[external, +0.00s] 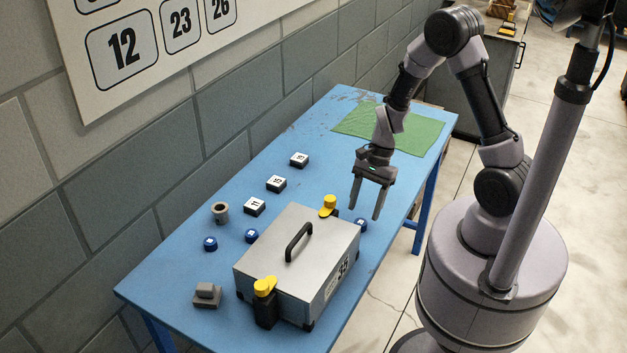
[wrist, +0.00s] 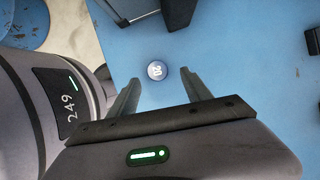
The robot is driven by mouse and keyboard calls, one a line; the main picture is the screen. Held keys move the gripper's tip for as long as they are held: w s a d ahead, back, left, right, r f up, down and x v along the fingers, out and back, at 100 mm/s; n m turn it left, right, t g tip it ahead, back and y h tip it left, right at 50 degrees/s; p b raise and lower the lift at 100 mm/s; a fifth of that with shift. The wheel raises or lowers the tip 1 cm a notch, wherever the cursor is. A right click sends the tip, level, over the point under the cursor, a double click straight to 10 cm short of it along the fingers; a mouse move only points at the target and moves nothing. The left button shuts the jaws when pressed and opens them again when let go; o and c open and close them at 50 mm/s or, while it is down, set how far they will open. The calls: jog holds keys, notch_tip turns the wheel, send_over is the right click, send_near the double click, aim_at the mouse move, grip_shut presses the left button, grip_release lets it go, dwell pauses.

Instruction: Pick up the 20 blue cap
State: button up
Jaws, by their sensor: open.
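The blue cap marked 20 (wrist: 156,70) lies flat on the blue table in the wrist view, its pale top facing up. It shows between and slightly beyond my fingertips. In the external view a blue cap (external: 360,224), which appears to be the same one, sits by the right side of the metal case. My gripper (external: 365,211) points down with its fingers spread, above and close to that cap. The fingers also show apart in the wrist view (wrist: 160,78), with nothing held between them. The cap appears apart from both fingers.
The grey metal case (external: 320,237) with black handle and yellow-topped clamps stands left of my gripper. A green mat (external: 410,131) covers the far end.

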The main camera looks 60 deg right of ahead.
aim_at(361, 221)
jog(key=b+x, duration=0.1)
jog(key=x, duration=0.3)
jog(key=shift+s+a+b, duration=0.15)
jog(key=shift+s+b, duration=0.05)
jog(key=shift+b, duration=0.15)
jog(key=shift+r, duration=0.15)
grip_shut()
